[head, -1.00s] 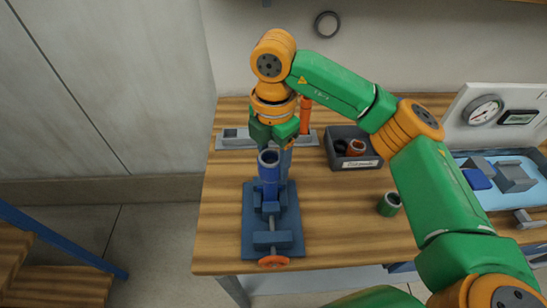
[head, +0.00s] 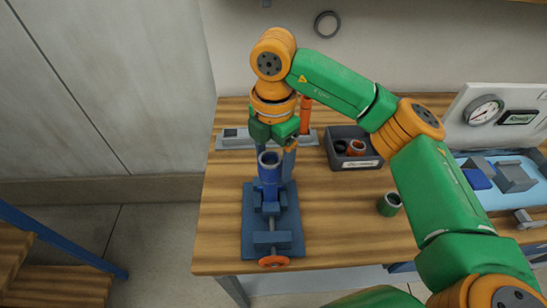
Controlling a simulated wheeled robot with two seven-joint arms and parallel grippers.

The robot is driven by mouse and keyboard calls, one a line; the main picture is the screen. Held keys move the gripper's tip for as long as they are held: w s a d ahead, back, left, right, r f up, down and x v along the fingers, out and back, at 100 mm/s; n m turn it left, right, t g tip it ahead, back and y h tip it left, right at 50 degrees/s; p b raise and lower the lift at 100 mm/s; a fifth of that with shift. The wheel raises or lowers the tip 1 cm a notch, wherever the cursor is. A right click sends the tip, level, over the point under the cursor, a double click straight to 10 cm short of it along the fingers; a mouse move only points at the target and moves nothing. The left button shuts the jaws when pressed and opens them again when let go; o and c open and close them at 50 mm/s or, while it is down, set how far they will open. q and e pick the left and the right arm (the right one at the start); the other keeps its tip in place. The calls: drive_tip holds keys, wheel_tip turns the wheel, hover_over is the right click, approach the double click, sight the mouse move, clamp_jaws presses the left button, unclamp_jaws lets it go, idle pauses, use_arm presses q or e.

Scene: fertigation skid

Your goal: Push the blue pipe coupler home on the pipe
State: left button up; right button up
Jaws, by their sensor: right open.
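The blue pipe coupler (head: 269,162) stands upright, its round open end facing up, above the dark blue vise (head: 272,240) at the table's front left. The blue upright below it runs down into the vise jaws; I cannot clearly tell coupler from pipe there, nor how deep the coupler sits. My right gripper (head: 276,147) points down just behind and above the coupler's top. It is open, and I see nothing held in it. It partly hides the space behind the coupler. My left gripper is out of view.
A grey bin (head: 366,165) with dark and orange fittings stands right of the gripper. A green ring-shaped fitting (head: 389,204) stands on the wooden table (head: 335,235). A grey rail (head: 235,139) lies behind the vise. A blue tray (head: 515,195) and gauge panel (head: 505,110) are at right.

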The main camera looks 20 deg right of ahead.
drive_tip(key=shift+r+p, duration=1.35)
drive_tip(key=shift+r, duration=0.65)
drive_tip(key=shift+o, duration=0.3)
drive_tip(key=o, duration=0.3)
wheel_tip(320, 180, up, 9)
drive_tip(key=p, duration=0.7)
